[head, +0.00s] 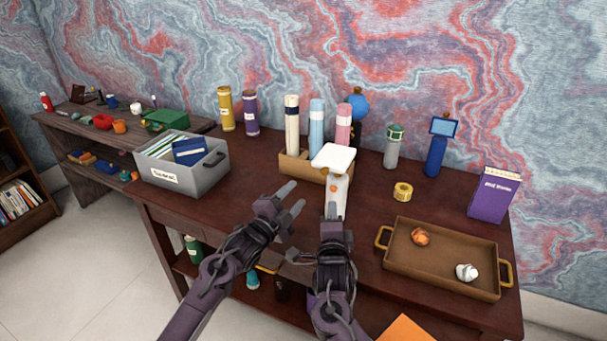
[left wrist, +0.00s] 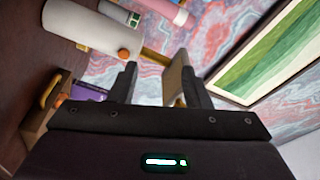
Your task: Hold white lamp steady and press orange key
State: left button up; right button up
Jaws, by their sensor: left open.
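The white lamp (head: 341,194) stands upright near the middle of the desk, with a flat square head (head: 333,157). Its orange key (head: 334,189) is on the stem's near side. In the left wrist view the lamp (left wrist: 85,28) lies sideways, with the orange key (left wrist: 123,54) beside one fingertip. My left gripper (head: 292,198) is open and empty, left of the lamp and apart from it. A tan panel between its fingers in the wrist view seems to be the lamp head. My right gripper (head: 333,212) is in front of the lamp stem, covering its lower part; its jaw gap is not clear.
A tan box (head: 293,165) with tall bottles stands behind the lamp. A grey bin (head: 205,180) is at left. A brown tray (head: 440,262) with two small objects and a yellow tape roll (head: 403,191) are at right. The desk between bin and left gripper is bare.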

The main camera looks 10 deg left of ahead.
aim_at(322, 160)
pick_arm(q)
jog(key=d+r+m, duration=0.1)
jog(key=r, duration=0.1)
jog(key=d+r+m+g, duration=0.1)
jog(key=r+m, duration=0.1)
jog(key=r, duration=0.1)
jog(key=w+r+m, duration=0.1)
jog(key=r+m, duration=0.1)
jog(key=shift+d+r+g+h, duration=0.25)
jog(key=shift+d+g+h, duration=0.05)
jog(key=shift+d, duration=0.1)
jog(key=shift+x, duration=3.8)
jog(key=shift+c, duration=0.3)
grip_shut()
pick_arm(e)
grip_shut()
pick_arm(q)
jog(key=shift+f, duration=0.1)
